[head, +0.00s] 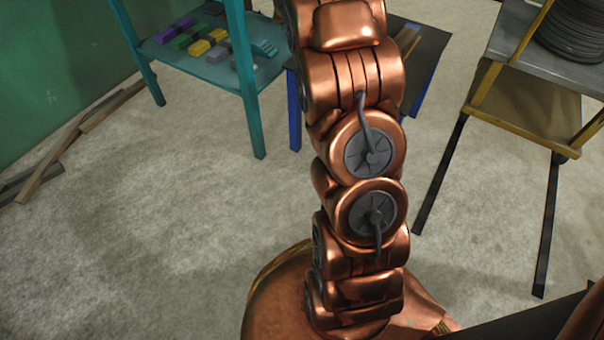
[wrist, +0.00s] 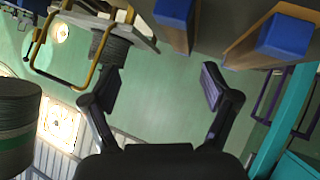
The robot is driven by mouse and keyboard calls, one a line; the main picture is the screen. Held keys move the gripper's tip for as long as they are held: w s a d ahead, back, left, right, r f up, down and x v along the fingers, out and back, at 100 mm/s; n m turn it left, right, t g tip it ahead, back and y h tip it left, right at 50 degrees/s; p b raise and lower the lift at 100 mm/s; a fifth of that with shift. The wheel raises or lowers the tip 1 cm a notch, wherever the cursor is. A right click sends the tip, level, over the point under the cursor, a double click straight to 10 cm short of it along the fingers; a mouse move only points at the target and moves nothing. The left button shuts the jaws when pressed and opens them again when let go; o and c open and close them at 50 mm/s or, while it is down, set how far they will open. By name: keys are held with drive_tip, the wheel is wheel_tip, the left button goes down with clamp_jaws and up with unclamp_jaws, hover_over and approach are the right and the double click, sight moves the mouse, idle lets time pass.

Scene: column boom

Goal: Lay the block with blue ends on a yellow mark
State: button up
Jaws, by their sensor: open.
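Two wood-coloured pieces with blue near ends show at the top of the wrist view, one at top centre (wrist: 176,12) and one at upper right (wrist: 286,36). I cannot tell whether either is the block of the task. My gripper (wrist: 158,88) is open, with nothing between its fingers, and these pieces lie above and beyond its fingers in that picture. In the head view my arm covers the middle and my gripper is out of sight. No yellow mark can be made out.
A teal table (head: 190,66) holds several purple, yellow, green and grey blocks. A dark-topped table (head: 426,52) with a blue leg (head: 294,110) is partly behind my arm. A yellow-framed cart (head: 520,100) with a dark coil (head: 570,30) stands right. Planks (head: 62,150) lie by the left wall. Floor between is clear.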

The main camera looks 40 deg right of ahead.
drive_tip(key=s+a+n+y, duration=0.4)
drive_tip(key=s+a, duration=0.6)
drive_tip(key=a, duration=0.5)
drive_tip(key=s+a+n+g+y, duration=0.1)
drive_tip(key=s+a+n+y, duration=0.3)
drive_tip(key=s+a, duration=0.6)
drive_tip(key=s+a+f+n+g+y, duration=0.1)
drive_tip(key=s+a+n+y, duration=0.2)
drive_tip(key=a, duration=1.8)
drive_tip(key=s+n, duration=0.3)
drive_tip(key=s, duration=0.4)
drive_tip(key=shift+s+a+y, duration=0.3)
drive_tip(key=shift+a+y, duration=0.1)
